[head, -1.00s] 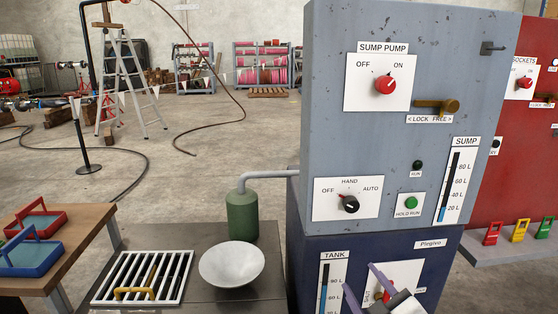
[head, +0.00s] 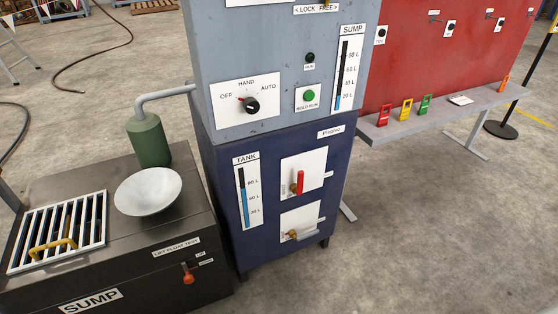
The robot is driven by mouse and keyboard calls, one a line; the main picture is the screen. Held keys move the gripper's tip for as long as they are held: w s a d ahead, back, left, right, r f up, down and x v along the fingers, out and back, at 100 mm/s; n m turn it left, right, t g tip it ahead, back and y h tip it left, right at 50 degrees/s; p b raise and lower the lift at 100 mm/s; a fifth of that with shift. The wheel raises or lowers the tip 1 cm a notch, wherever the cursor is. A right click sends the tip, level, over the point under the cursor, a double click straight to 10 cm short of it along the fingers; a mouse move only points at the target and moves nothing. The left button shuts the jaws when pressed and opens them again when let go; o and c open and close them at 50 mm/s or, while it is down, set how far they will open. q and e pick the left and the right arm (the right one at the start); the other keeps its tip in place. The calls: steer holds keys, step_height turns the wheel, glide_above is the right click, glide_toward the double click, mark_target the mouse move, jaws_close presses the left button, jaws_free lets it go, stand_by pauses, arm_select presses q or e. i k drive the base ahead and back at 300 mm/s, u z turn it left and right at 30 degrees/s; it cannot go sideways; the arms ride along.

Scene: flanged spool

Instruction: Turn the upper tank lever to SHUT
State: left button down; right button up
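The upper tank lever (head: 300,182) is a red handle on a brass valve, on a white plate (head: 315,163) on the front of the dark blue cabinet (head: 232,150). The handle stands roughly upright. The small labels on its plate are too small to read. Below it, a second white plate carries a lower lever (head: 306,237) with a brass body and a pale handle lying roughly sideways. The TANK gauge (head: 243,195) is to the left of both plates, with a blue column. Neither of my grippers shows in the head view, and nothing touches the upper lever.
The black SUMP bench (head: 115,240) stands at the left with a white bowl (head: 148,191), a green cylinder (head: 149,140) and a yellow-handled grate (head: 55,235). A grey shelf (head: 440,117) with colored tags runs along the red panel. The floor right of the cabinet is clear.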

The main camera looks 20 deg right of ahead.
mark_target(296, 188)
steer(key=k, duration=0.5)
steer(key=z, duration=1.2)
steer(key=i, duration=1)
steer(key=u, duration=1.7)
